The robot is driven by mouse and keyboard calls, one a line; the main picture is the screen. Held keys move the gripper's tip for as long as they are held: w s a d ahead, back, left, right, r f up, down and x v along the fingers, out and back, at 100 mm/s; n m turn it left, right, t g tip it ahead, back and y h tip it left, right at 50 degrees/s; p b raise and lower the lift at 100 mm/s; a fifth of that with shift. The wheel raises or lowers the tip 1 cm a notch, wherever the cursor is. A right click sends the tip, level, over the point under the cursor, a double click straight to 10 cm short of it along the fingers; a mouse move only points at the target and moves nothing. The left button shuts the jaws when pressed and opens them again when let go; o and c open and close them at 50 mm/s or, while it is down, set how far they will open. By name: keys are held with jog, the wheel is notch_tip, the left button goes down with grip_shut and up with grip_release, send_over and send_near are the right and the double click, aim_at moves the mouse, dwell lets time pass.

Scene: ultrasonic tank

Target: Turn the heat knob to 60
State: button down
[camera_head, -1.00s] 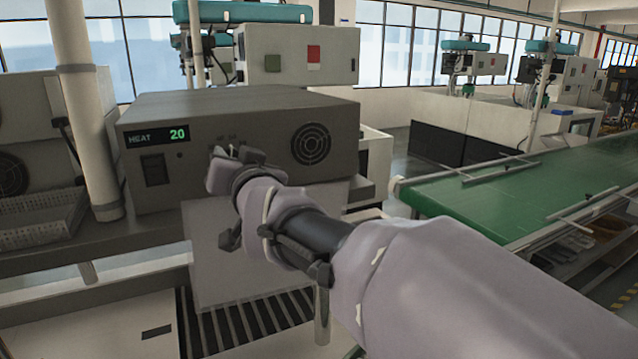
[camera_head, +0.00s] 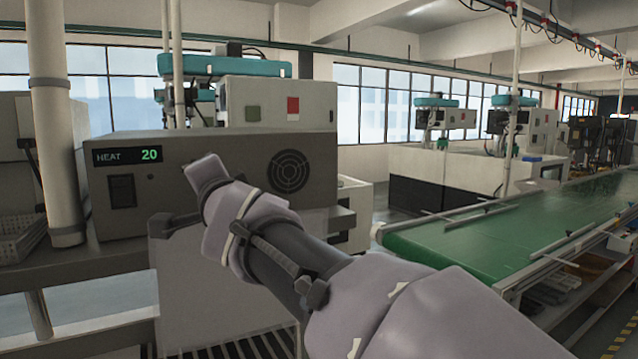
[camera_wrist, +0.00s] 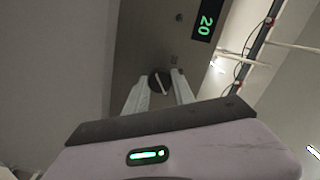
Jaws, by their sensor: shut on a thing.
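The heat control box (camera_head: 235,145) is a grey unit on the bench, and its green display (camera_head: 128,155) reads HEAT 20. The display also shows turned on its side in the wrist view (camera_wrist: 206,22). The heat knob (camera_wrist: 159,82) is small, dark and round with a pale pointer line. In the wrist view it sits between the two pale fingertips of my gripper (camera_wrist: 161,80), which is shut on it. In the head view my gripper (camera_head: 204,174) reaches the front panel, and my wrist hides the knob.
A dark rocker switch (camera_head: 122,191) is left of my gripper, and a round vent (camera_head: 288,171) is right of it. A white post (camera_head: 57,140) stands at the box's left. A green conveyor (camera_head: 470,245) runs along the right.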

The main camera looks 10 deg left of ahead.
jog(key=shift+m, duration=0.5)
jog(key=c, duration=1.1)
grip_release()
jog(key=shift+o, duration=0.2)
jog(key=v, duration=1.7)
jog(key=shift+d, duration=0.2)
jog(key=shift+s+f, duration=0.1)
